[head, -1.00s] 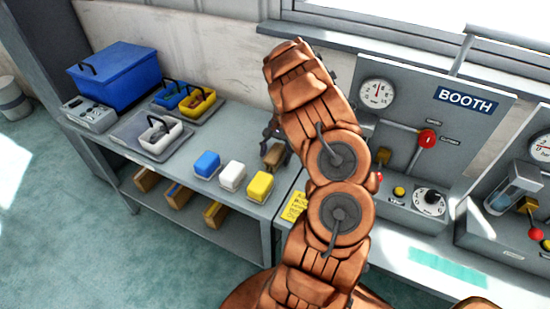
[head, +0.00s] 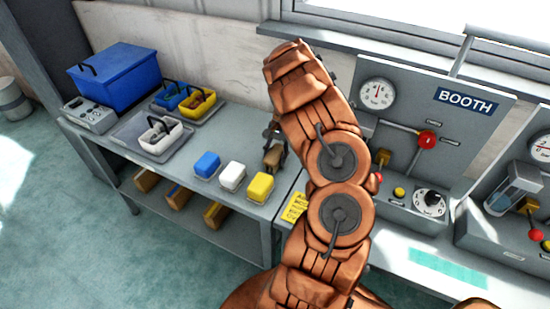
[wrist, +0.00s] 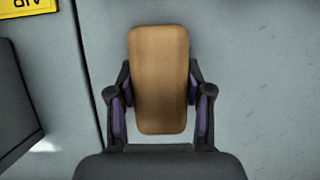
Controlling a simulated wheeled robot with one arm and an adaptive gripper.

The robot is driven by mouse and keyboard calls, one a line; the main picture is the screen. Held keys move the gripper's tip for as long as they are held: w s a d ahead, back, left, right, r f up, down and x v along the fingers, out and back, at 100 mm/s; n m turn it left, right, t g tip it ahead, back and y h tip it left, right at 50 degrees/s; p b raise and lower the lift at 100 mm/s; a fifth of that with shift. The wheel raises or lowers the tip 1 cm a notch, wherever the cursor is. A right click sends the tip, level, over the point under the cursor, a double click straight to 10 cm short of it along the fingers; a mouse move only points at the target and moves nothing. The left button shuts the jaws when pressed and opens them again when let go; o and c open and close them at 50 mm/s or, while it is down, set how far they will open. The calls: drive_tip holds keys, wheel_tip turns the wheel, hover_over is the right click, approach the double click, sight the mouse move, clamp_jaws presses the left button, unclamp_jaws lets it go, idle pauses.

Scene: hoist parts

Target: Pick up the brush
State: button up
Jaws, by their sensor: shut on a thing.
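The brush shows in the wrist view as a tan, rounded rectangular block (wrist: 160,80). My gripper (wrist: 160,100) is shut on it, with one dark finger against each long side. In the head view the brown brush (head: 273,156) is at the right end of the grey bench, beside my copper arm. My gripper (head: 275,135) is small there and partly hidden by the arm. The underside of the brush is hidden.
Blue (head: 206,165), white (head: 232,176) and yellow (head: 260,187) blocks stand in a row left of the brush. Small baskets sit on trays farther left, near a blue box (head: 113,75). The booth panel (head: 440,130) with gauge and knobs stands right of my arm.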

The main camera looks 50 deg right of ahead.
sight(275, 153)
drive_tip(key=shift+r+p, duration=0.2)
drive_tip(key=shift+p, duration=0.15)
drive_tip(key=shift+r, duration=0.15)
drive_tip(key=shift+d+r, duration=0.1)
drive_tip(key=shift+r, duration=0.3)
wheel_tip(275, 153, up, 9)
drive_tip(key=b, duration=0.3)
